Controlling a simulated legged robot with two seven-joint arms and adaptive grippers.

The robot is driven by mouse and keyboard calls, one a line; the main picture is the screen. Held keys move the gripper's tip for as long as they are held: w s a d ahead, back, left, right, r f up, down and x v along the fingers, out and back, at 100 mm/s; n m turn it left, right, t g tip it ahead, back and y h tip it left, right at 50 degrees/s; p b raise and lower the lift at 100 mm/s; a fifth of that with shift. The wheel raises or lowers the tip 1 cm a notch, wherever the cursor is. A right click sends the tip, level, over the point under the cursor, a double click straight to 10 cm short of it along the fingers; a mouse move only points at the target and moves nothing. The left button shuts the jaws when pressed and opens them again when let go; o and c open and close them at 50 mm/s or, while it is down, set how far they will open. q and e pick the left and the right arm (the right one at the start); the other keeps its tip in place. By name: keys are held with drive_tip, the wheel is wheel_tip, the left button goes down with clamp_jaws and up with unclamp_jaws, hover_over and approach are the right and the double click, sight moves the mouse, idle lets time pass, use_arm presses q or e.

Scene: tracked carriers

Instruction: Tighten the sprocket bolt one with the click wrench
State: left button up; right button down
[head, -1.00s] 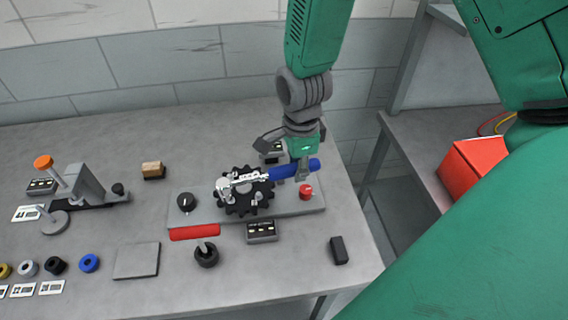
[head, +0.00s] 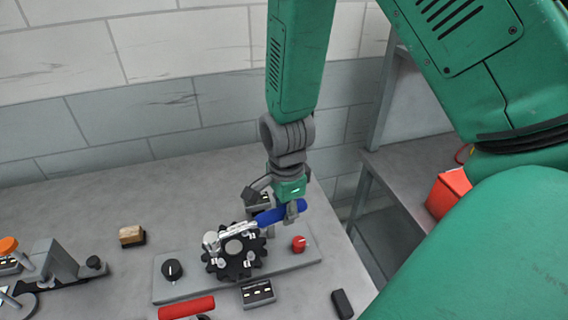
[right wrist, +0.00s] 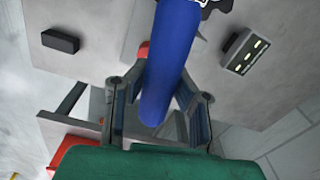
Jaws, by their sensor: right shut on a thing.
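The click wrench has a blue handle (head: 280,215) and a silver head (head: 213,241). The head lies over the left side of the dark toothed sprocket (head: 240,264), among its bolts. I cannot tell which bolt it is on or whether it is fully seated. My right gripper (head: 290,212) is shut on the blue handle near its free end, above the right part of the grey base plate (head: 190,288). In the right wrist view the handle (right wrist: 172,60) runs between the two fingers (right wrist: 160,92). My left gripper is not in view.
A black knob (head: 172,269) and a red knob (head: 299,243) flank the sprocket on the plate. A small display box (head: 257,293), a red bar (head: 186,308) and a black block (head: 342,303) lie in front. A wooden block (head: 131,235) stands left. The back of the table is clear.

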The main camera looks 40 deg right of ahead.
wheel_tip(320, 180, down, 2)
drive_tip(key=shift+f+b, duration=0.1)
drive_tip(key=shift+b, duration=0.25)
drive_tip(key=w+a+n+p, duration=0.3)
drive_tip(key=w+n, duration=0.8)
drive_tip(key=w, duration=0.4)
drive_tip(key=shift+n, duration=0.3)
drive_tip(key=shift+w, duration=0.1)
drive_tip(key=shift+f, duration=0.3)
drive_tip(key=shift+f, duration=0.35)
idle(0.6)
drive_tip(key=shift+p, duration=0.35)
